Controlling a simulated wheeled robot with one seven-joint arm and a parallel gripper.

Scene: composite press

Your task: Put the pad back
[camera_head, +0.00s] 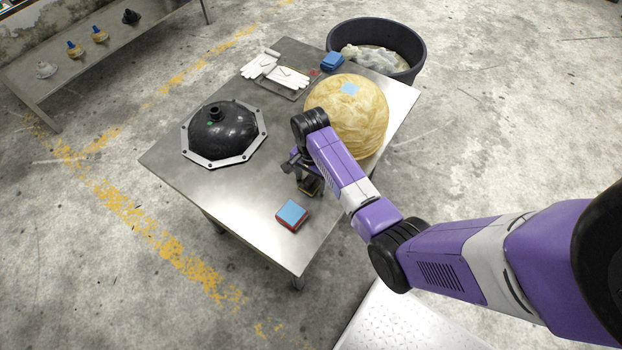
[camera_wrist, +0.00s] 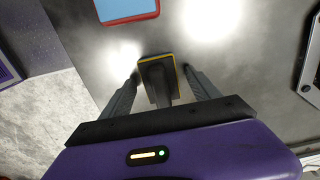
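A dark pad with a yellow edge and a dark grip (camera_wrist: 157,76) is between the fingers of my gripper (camera_wrist: 161,75) in the wrist view. The fingers are spread on both sides of it, with a gap visible at least on the right. In the head view my gripper (camera_head: 309,184) is low over the near part of the metal table, and the arm hides much of it. A red block with a blue top (camera_head: 291,213) lies on the table nearby; it also shows in the wrist view (camera_wrist: 127,10). I cannot tell which is the task's pad.
A black dome on a grey octagonal flange (camera_head: 215,131) stands left on the table (camera_head: 240,205). A large yellowish dome (camera_head: 352,115) stands right, behind my arm. White gloves (camera_head: 288,77) and a blue block (camera_head: 332,60) lie at the back. A black tub (camera_head: 420,60) stands beyond.

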